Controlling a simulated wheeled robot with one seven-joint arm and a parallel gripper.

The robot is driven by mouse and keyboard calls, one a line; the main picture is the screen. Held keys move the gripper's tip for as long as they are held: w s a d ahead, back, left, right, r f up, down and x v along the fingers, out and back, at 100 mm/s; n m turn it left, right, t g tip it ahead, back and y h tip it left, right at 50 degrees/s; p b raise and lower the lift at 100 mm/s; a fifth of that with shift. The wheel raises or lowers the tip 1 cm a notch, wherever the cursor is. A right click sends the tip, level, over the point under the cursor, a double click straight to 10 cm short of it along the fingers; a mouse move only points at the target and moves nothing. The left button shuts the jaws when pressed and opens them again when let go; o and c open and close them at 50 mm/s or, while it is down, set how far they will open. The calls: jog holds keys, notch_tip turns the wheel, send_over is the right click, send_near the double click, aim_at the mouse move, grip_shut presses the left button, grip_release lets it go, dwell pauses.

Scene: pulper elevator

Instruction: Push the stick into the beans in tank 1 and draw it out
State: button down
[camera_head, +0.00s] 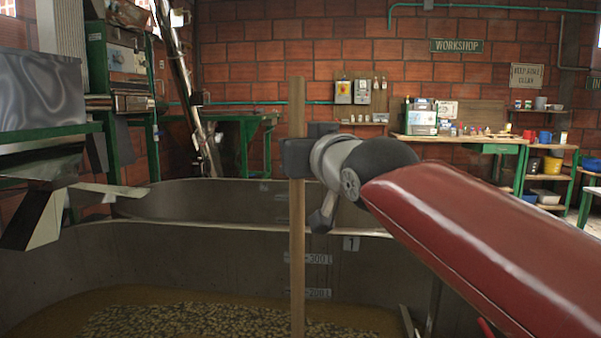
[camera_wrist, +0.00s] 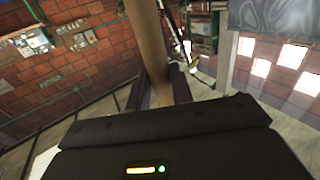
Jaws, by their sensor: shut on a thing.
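A long wooden stick (camera_head: 297,215) stands upright in the head view, over the near tank. My gripper (camera_head: 297,157) is shut on the stick in its upper part. The stick also shows in the wrist view (camera_wrist: 150,50), between the fingers of my gripper (camera_wrist: 158,92). The stick's lower end runs out of the bottom of the head view, so I cannot tell whether it touches the beans. Tank 1 (camera_head: 200,250) is a grey tank with a small plate "1" and level marks on its inner wall. Pale beans (camera_head: 200,322) lie in brownish liquid at its bottom.
Behind the tank's rim is another grey tank wall (camera_head: 230,200). Green-framed machinery (camera_head: 120,75) and a metal chute (camera_head: 40,190) stand at the left. A workbench (camera_head: 465,138) and shelves (camera_head: 550,165) stand at the back right. Space above the tank around the stick looks clear.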

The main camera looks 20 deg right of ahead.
notch_tip(320, 180, up, 22)
jog(key=shift+r, duration=0.2)
dwell(0.8)
dwell(0.5)
